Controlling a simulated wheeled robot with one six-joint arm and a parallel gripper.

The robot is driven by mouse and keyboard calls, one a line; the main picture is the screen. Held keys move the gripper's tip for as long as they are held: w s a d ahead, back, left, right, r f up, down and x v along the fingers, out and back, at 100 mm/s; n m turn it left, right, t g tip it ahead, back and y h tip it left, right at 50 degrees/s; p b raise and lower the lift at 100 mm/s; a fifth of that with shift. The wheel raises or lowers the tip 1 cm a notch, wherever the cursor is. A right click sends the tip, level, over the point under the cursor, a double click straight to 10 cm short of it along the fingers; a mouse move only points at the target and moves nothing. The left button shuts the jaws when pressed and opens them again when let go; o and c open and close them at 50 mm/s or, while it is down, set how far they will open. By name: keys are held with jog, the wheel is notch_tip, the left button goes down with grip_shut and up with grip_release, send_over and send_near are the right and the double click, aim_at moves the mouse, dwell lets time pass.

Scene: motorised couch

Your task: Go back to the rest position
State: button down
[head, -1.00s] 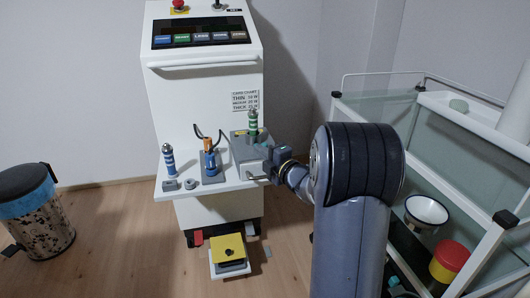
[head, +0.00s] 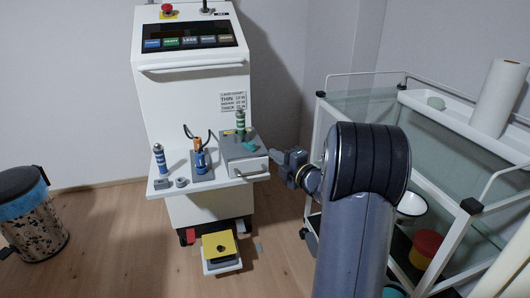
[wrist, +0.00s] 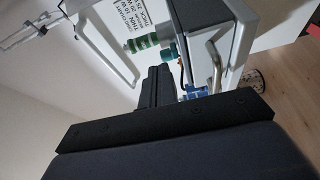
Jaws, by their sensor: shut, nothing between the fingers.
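My gripper (head: 279,156) is shut and empty in the head view, just right of the grey drawer box (head: 244,153) on the white machine's shelf. It appears apart from the drawer's bar handle (head: 252,172). In the wrist view my dark gripper (wrist: 157,72) points up the picture, with the metal handle (wrist: 214,66) and the grey drawer front (wrist: 240,45) to its right. My dark forearm hides much of the middle right of the head view.
The white machine (head: 192,98) carries blue-striped (head: 160,159), orange-and-blue (head: 199,157) and green-striped (head: 240,124) pieces. A yellow pedal (head: 219,246) stands on the floor below. A glass-sided trolley (head: 362,100) stands close at right. A bin (head: 32,225) stands at left. Floor between bin and machine is clear.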

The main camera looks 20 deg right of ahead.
jog(key=shift+s+d, duration=0.4)
jog(key=shift+d, duration=0.15)
